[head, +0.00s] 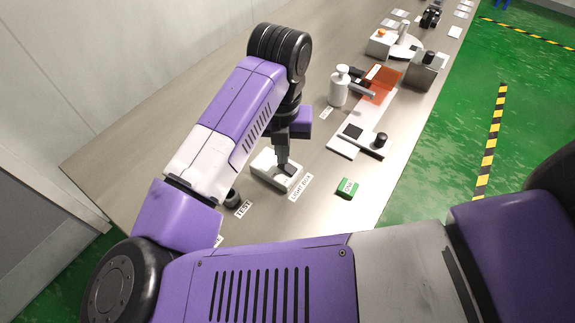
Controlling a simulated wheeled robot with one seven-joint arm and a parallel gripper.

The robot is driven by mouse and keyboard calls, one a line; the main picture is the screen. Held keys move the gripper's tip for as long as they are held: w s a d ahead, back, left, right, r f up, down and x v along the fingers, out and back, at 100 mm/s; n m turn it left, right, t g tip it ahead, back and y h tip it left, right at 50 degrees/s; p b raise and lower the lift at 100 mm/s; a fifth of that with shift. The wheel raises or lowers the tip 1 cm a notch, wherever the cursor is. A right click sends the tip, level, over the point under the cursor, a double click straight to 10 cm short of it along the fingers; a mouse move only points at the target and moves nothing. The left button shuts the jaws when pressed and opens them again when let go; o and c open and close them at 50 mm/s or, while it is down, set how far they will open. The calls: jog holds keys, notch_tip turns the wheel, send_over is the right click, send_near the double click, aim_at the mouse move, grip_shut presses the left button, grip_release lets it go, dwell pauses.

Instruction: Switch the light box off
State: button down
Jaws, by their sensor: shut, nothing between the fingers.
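The light box (262,167) is a small white box on the steel bench, with a "LIGHT BOX" label (300,187) on the bench at its right. My gripper (285,168) is shut and empty, pointing down at the light box. Its fingertips are at or just above the top of the box; I cannot tell if they touch. The fingers hide part of the box's top, and I cannot make out its switch or whether it is lit.
A dark knob by the "TEST" label (243,209) is at the left, partly behind my arm. A white plate with a black knob (380,141) and a white bottle (340,88) stand farther back.

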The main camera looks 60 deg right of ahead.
jog(key=shift+f+b, duration=0.7)
dwell(0.4)
jog(key=shift+r+p, duration=1.5)
jog(key=shift+r, duration=2.05)
jog(key=shift+d, duration=0.1)
